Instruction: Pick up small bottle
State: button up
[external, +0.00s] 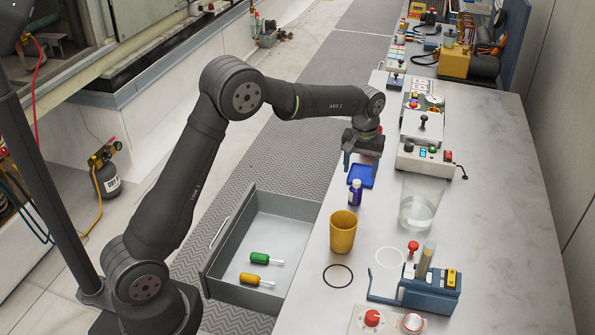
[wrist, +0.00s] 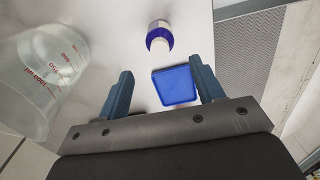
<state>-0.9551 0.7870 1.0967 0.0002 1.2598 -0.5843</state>
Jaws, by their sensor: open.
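The small bottle (external: 355,192) stands upright on the grey worktop, blue-purple with a white cap, between a blue tray and a yellow cup. In the wrist view the small bottle (wrist: 159,37) shows from above, past the blue square tray (wrist: 175,86). The blue tray also shows in the external view (external: 362,177), behind the bottle. My gripper (external: 362,160) is above the blue tray, apart from the bottle. In the wrist view its two blue fingers (wrist: 163,82) are spread wide with nothing between them at their height.
A yellow cup (external: 343,232) stands in front of the bottle. A clear beaker (external: 418,206) is to its right, and a control box (external: 424,160) behind that. An open drawer (external: 230,262) holds two screwdrivers at the left. The worktop's right side is clear.

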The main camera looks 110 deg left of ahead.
aim_at(357, 181)
jog(key=shift+f, duration=0.8)
jog(key=shift+s+d+f, duration=0.1)
jog(key=shift+d+f, duration=0.1)
jog(key=shift+f, duration=0.7)
jog(key=shift+s+d+f, duration=0.1)
jog(key=shift+d+f, duration=0.05)
jog(key=shift+f, duration=0.75)
jog(key=shift+d+f, duration=0.2)
jog(key=shift+f, duration=0.7)
jog(key=shift+c, duration=0.4)
jog(key=c, duration=1)
